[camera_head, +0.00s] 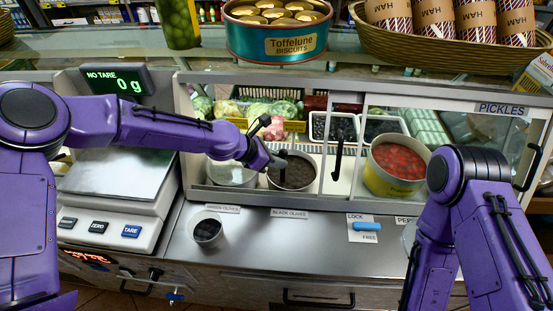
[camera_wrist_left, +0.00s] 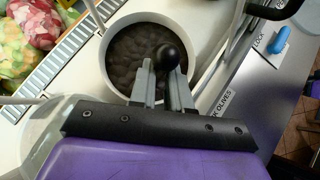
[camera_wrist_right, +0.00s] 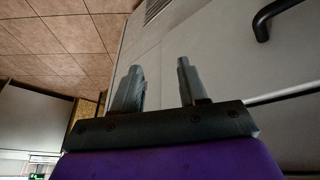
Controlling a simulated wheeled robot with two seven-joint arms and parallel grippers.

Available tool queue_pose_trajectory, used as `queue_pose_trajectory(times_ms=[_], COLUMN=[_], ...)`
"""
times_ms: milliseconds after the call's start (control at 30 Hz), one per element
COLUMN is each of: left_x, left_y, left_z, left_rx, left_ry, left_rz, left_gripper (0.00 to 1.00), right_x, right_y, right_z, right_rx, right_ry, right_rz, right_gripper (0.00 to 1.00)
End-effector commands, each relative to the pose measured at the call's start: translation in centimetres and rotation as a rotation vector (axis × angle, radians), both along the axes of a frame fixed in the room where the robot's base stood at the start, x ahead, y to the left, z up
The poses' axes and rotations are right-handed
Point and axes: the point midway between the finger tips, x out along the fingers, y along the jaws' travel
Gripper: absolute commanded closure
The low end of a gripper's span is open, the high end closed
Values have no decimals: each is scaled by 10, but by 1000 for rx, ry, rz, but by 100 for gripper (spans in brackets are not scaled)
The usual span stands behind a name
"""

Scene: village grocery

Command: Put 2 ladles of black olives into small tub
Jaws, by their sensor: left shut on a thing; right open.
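The round pot of black olives (camera_head: 292,170) stands in the counter behind the "black olives" label; dark olives fill it in the left wrist view (camera_wrist_left: 135,48). My left gripper (camera_head: 277,160) reaches over the pot and is shut on the ladle, whose black knobbed handle end (camera_wrist_left: 167,57) shows between its fingers. The ladle's bowl is hidden. The small tub (camera_head: 208,230) stands upright on the steel ledge, left of the "black olives" label. Its inside looks dark; I cannot tell how much it holds. My right gripper (camera_wrist_right: 157,85) is open and empty, before a pale panel.
A scale (camera_head: 120,185) reading 0 g stands left of the tub. A pale container (camera_head: 232,173) sits left of the olive pot, and a yellow tub of red pickles (camera_head: 395,165) to the right. Glass panels and a black handle (camera_head: 337,160) border the opening. The ledge around the tub is clear.

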Motion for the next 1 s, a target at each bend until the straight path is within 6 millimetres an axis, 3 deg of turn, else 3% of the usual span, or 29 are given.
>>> queue_pose_trajectory(times_ms=[733, 1000], left_x=[0, 0], left_y=[0, 0], left_z=[76, 83], left_rx=[0, 0], left_ry=[-1, 0], left_rz=[1, 0], left_gripper=[100, 100], right_x=[0, 0], right_y=[0, 0], right_z=[81, 89], right_rx=[0, 0], right_ry=[0, 0], right_rz=[0, 0], right_gripper=[57, 57])
